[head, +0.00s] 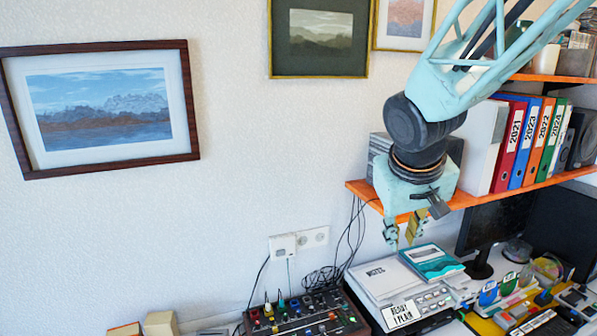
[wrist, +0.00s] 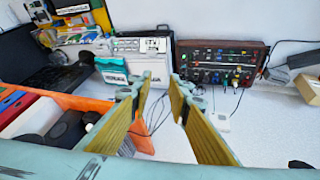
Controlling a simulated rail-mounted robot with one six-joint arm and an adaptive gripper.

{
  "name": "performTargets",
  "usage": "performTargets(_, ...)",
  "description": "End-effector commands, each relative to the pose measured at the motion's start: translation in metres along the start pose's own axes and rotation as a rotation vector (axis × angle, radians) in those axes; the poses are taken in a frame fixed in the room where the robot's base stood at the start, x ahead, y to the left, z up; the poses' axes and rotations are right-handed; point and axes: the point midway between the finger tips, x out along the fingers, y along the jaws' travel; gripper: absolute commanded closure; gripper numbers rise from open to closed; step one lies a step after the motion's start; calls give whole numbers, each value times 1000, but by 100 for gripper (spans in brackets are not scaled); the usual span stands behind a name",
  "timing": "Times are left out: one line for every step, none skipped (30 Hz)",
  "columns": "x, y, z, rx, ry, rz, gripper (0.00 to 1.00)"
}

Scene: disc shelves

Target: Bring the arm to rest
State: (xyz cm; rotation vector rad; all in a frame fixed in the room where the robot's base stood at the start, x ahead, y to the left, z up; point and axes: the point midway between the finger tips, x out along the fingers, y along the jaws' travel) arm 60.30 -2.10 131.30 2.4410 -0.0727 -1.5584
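My gripper (head: 403,232) hangs pointing down in front of the orange shelf (head: 470,199), above the desk equipment. It also shows in the wrist view (wrist: 160,92), where its two yellow-padded fingers stand apart with nothing between them. The gripper is open and empty. In the head view my arm reaches in from the upper right, passing in front of the wall and the shelf's left end.
Binders (head: 512,145) stand on the orange shelf, right of my gripper. Below are a grey-white device (head: 388,284) with a teal-topped box (head: 432,262), and a dark mixer (head: 305,314). Loose cables (head: 350,245) hang nearby. Framed pictures (head: 104,107) hang left; open room lies before the bare wall.

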Motion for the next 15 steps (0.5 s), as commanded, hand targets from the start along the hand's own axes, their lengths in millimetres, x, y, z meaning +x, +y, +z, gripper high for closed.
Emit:
performTargets(-5,1,8,8,-1,0,83)
performTargets(-9,2,13,11,-3,0,83)
performTargets(-13,3,19,17,-6,-1,83)
performTargets(-16,4,24,22,-8,-1,83)
performTargets(-20,4,28,26,-10,-2,83)
performTargets(-24,5,35,30,-12,-3,83)
performTargets(-27,6,40,34,-14,-4,83)
performTargets(-30,6,45,39,-18,-5,83)
performTargets(-34,6,52,45,-20,-7,83)
performTargets(-37,6,56,48,-21,-8,83)
performTargets(-40,6,61,52,-24,-9,83)
performTargets(-44,7,68,57,-27,-11,83)
performTargets(-47,7,73,61,-28,-13,83)
performTargets(-50,7,78,64,-30,-14,83)
performTargets(-54,6,85,70,-33,-17,83)
